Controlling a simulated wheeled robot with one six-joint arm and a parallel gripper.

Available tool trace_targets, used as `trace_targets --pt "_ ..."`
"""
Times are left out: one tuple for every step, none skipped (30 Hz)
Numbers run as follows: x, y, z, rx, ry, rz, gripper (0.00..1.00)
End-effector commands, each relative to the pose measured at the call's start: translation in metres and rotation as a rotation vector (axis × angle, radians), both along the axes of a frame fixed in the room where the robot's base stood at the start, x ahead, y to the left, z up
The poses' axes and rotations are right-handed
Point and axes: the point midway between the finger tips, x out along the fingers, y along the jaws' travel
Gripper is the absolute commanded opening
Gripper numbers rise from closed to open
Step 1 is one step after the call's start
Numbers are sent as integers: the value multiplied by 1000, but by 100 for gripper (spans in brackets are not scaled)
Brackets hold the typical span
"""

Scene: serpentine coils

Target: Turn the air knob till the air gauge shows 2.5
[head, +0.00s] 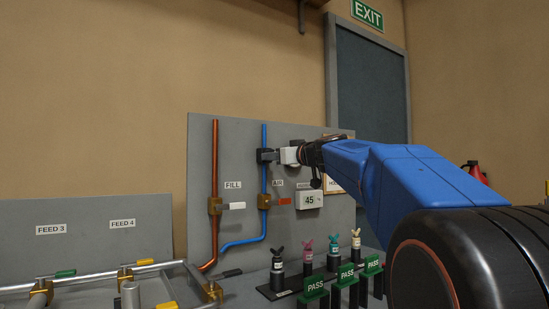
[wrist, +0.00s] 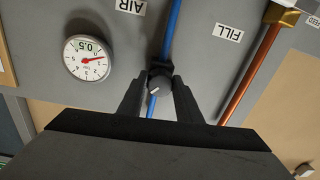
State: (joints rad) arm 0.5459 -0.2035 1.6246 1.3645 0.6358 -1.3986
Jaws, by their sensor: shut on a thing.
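The air knob (wrist: 160,84) is a small dark round knob with a white mark, on the blue pipe (wrist: 172,30) in the wrist view. My gripper (wrist: 159,87) is shut on it, one dark finger on each side. In the head view my gripper (head: 276,156) reaches in from the right to the upper part of the blue pipe (head: 264,180). The round white air gauge (wrist: 87,58) is left of the knob in the wrist view. Its green-edged readout shows 0.5 and its red needle points right. I cannot make out the gauge in the head view.
Below the knob in the head view are a red-handled valve (head: 277,202) and a box reading 45 (head: 310,200). A copper pipe (head: 214,165) runs to the left.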

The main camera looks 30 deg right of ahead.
Motion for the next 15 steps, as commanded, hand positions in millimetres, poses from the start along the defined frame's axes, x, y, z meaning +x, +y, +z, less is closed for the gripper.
trace_targets --pt "0 0 0 6 0 0 9" --pt "0 0 0 11 1 0 9" --pt "0 0 0 21 1 0 9" --pt "0 0 0 31 1 0 9" --pt "0 0 0 41 1 0 9" --pt "0 0 0 58 1 0 9" --pt "0 0 0 73 2 0 9" --pt "0 0 0 88 3 0 9" --pt "0 0 0 113 3 0 9" --pt "0 1 0 133 4 0 9" --pt "0 1 0 154 4 1 9" --pt "0 1 0 186 6 1 9" --pt "0 1 0 211 7 1 9" --pt "0 1 0 237 8 0 9" --pt "0 1 0 274 8 0 9"
